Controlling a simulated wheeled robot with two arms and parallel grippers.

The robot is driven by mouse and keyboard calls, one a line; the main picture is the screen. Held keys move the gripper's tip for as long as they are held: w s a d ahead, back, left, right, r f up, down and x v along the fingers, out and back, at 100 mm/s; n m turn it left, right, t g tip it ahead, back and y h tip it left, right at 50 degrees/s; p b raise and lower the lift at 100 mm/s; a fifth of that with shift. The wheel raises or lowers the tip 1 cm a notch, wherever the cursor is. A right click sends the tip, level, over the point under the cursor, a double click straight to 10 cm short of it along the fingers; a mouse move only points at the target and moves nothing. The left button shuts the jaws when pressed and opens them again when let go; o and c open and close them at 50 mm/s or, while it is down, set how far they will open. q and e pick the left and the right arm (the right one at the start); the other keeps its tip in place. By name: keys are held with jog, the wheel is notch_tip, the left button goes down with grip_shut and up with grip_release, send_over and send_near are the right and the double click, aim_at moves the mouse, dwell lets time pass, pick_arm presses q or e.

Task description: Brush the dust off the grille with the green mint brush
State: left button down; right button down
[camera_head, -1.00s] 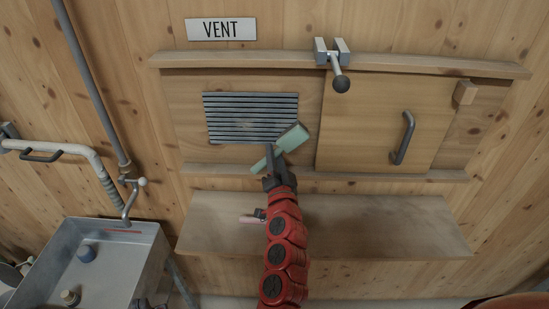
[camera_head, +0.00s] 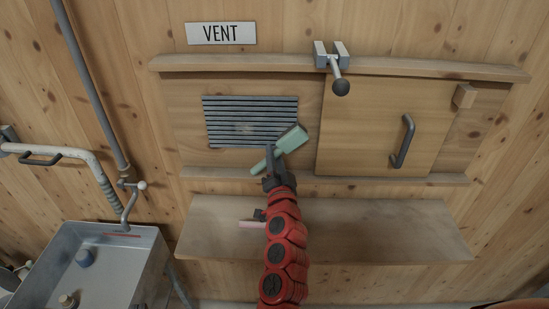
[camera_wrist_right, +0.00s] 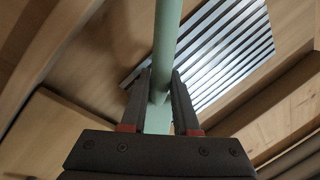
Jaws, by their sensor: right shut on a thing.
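The grille (camera_head: 223,112) is a grey slatted panel in the wall recess, below the VENT sign, with a pale dusty patch near its middle. It also shows at the upper right of the right wrist view (camera_wrist_right: 225,50). The mint green brush (camera_head: 292,139) is tilted, its broad head up and to the right, just off the grille's lower right corner. My right gripper (camera_head: 269,172) is shut on its handle, below the grille. In the right wrist view the handle (camera_wrist_right: 167,40) runs between both fingers (camera_wrist_right: 160,100). I cannot tell whether the brush touches the wall. My left gripper is not in view.
A sliding wooden panel (camera_head: 365,120) with a dark handle (camera_head: 403,142) sits right of the grille, under a latch with a knob (camera_head: 340,87). A wooden shelf (camera_head: 370,225) is below, with a pink-handled thing (camera_head: 250,224). A metal basin (camera_head: 125,255) stands lower left.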

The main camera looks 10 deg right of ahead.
jog(key=shift+w+d, duration=0.2)
jog(key=shift+w, duration=0.35)
